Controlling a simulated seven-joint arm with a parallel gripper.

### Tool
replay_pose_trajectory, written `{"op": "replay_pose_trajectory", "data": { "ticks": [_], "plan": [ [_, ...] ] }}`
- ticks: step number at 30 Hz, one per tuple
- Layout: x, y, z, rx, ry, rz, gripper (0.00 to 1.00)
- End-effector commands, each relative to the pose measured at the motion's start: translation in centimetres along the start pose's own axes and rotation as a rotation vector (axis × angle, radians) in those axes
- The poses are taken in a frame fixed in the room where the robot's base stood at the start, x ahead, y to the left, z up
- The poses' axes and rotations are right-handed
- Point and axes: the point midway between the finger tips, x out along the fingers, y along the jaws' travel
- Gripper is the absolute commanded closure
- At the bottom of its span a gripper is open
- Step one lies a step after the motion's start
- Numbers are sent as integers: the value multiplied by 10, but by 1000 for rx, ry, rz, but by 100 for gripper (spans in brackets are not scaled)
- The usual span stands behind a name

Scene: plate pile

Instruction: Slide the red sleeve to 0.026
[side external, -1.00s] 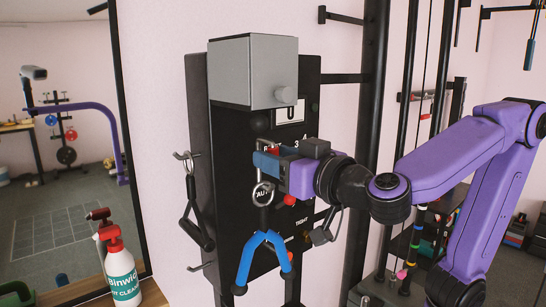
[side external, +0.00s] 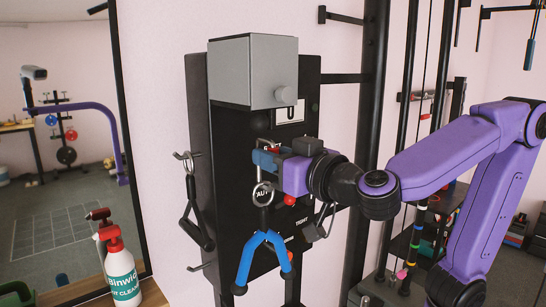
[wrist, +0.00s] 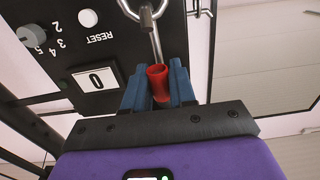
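The red sleeve (wrist: 157,82) sits around a metal rod of a silver shackle or clip (wrist: 155,35) in the wrist view. My gripper (wrist: 159,75) has its two blue fingers on either side of the sleeve, seemingly touching it and shut on it. In the side external view, my gripper (side external: 267,159) is at the front of the black panel (side external: 228,150), and only a little of the red shows by the fingers. The sleeve's lower part is hidden by the fingers and the gripper body.
A grey box (side external: 252,72) is above. A blue-legged handle (side external: 264,250) hangs below a ring. A spray bottle (side external: 120,270) stands at lower left.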

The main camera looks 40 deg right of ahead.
Motion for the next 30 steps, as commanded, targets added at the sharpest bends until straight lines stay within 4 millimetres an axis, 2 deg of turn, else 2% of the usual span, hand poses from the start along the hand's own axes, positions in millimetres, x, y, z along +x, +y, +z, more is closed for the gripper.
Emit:
{"op": "replay_pose_trajectory", "data": {
  "ticks": [12, 30],
  "plan": [
    [0, 0, 1, 0, 0, -1, 100],
    [0, -1, 16, -2, -1, -2, 100]
  ]
}}
